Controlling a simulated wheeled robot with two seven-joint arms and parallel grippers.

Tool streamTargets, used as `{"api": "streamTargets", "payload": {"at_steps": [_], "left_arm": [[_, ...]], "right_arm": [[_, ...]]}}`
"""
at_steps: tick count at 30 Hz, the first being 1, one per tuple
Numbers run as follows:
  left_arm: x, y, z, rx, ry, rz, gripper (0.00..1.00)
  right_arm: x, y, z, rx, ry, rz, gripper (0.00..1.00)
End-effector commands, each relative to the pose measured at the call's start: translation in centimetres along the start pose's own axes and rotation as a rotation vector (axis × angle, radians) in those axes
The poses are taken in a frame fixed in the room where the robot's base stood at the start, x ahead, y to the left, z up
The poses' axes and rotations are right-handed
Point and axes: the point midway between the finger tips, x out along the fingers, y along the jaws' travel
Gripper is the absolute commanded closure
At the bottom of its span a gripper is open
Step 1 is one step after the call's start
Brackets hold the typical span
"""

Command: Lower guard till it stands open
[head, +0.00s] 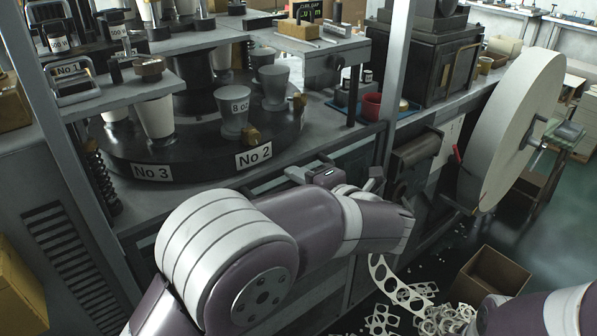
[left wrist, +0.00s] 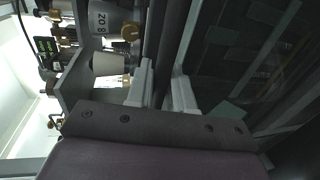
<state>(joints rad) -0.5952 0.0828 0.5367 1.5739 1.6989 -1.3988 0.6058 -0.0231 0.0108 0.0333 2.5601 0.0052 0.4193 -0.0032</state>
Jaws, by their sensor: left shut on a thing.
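The guard (head: 352,160) is a dark-framed clear panel at the front of the forming machine, below the turntable (head: 190,172). Its dark bar (left wrist: 172,40) and clear pane (left wrist: 235,55) show in the left wrist view. My left gripper (head: 290,178) is at the guard's upper edge, partly hidden by my own arm. In the left wrist view its two pale fingers (left wrist: 163,82) lie on either side of the dark bar, shut on it. The guard's lower part is hidden behind my arm. My right gripper is out of view; part of my right arm shows at the lower right.
Cups (head: 235,112) stand on the turntable close above the guard. A large paper reel (head: 515,130) stands at the right. A cardboard box (head: 487,280) and paper scrap (head: 400,290) lie on the floor. A grey post (head: 396,75) rises beside the guard.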

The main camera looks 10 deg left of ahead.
Motion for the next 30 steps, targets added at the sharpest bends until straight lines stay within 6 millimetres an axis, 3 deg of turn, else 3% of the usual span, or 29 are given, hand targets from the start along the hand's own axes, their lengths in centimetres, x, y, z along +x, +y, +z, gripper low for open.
{"api": "streamTargets", "payload": {"at_steps": [1, 7, 22, 23, 24, 30], "left_arm": [[0.3, -1.5, 0.0, 0.002, -0.001, -0.001, 1.0], [0.7, -3.3, 0.0, 0.001, -0.001, -0.001, 1.0], [0.7, -3.7, 0.0, 0.001, -0.001, -0.001, 1.0], [0.7, -3.7, 0.0, 0.001, -0.001, -0.001, 0.69], [0.7, -3.7, 0.0, 0.001, -0.001, -0.001, 0.63], [0.7, -3.6, 0.0, 0.0, -0.001, 0.0, 0.63]], "right_arm": [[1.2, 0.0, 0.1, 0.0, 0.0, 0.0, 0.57], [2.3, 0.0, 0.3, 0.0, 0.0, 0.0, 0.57], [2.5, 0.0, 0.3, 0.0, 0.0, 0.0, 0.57], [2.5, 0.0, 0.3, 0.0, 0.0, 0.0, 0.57], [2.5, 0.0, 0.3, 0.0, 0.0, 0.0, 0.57], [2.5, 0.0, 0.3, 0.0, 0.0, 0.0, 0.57]]}}
